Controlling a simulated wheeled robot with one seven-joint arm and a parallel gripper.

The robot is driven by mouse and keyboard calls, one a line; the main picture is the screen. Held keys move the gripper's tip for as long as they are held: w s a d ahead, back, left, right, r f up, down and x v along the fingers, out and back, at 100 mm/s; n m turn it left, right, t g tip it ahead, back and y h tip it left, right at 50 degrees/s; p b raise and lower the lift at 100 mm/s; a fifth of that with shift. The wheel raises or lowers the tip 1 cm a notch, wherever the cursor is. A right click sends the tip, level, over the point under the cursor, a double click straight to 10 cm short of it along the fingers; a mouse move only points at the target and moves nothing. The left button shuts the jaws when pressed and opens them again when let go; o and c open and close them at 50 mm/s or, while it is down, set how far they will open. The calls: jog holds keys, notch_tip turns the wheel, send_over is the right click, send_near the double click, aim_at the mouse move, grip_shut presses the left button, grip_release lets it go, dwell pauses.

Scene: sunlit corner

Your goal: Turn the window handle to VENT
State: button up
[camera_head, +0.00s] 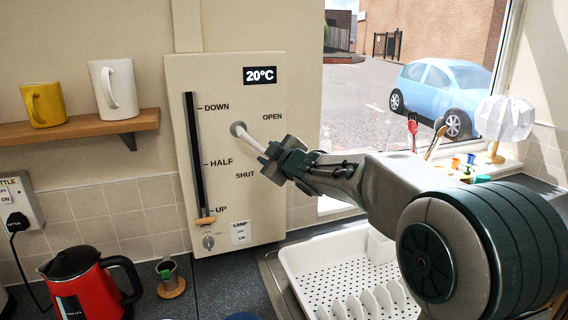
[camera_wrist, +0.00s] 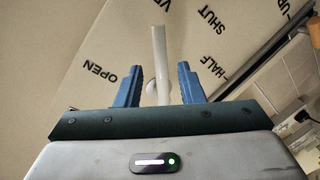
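The white window handle (camera_head: 252,139) sits on a round pivot on the beige wall panel (camera_head: 225,80). It slopes down to the right, between the OPEN and SHUT labels. It also shows in the wrist view (camera_wrist: 159,48), pointing at a label cut off by the top edge, of which "VE" seems readable. In the head view my gripper hides the panel area past the handle's tip. My gripper (camera_head: 272,155) is at the handle's outer end. In the wrist view its blue fingers (camera_wrist: 160,85) are apart, one on each side of the handle, with gaps showing.
A vertical slider (camera_head: 195,150) marked DOWN, HALF and UP is left of the handle, its knob near UP. A lamp switch (camera_head: 240,232) is below. A shelf (camera_head: 80,128) holds two mugs. A red kettle (camera_head: 85,285) and a white dish rack (camera_head: 345,270) stand beneath.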

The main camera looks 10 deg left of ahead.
jog(key=v, duration=0.8)
jog(key=shift+s, duration=0.2)
jog(key=shift+d, duration=0.1)
jog(key=s+d+f+m+g+h, duration=0.1)
jog(key=s+d+f+m+h, duration=0.35)
jog(key=d, duration=0.45)
jog(key=s+d+f+m+g+h, duration=0.1)
jog(key=s+d+f+m+h, duration=0.4)
jog(key=d, duration=0.5)
jog(key=s+d+f+m+g, duration=0.1)
jog(key=s+f+m+g, duration=0.2)
jog(key=s, duration=0.8)
jog(key=s+d+f+m+g, duration=0.2)
jog(key=s+f+g, duration=0.3)
jog(key=s, duration=0.6)
notch_tip(320, 180, down, 2)
jog(key=shift+d+f+m, duration=0.15)
jog(key=shift+d+m, duration=0.2)
jog(key=shift+m, duration=0.4)
jog(key=shift+w, duration=0.1)
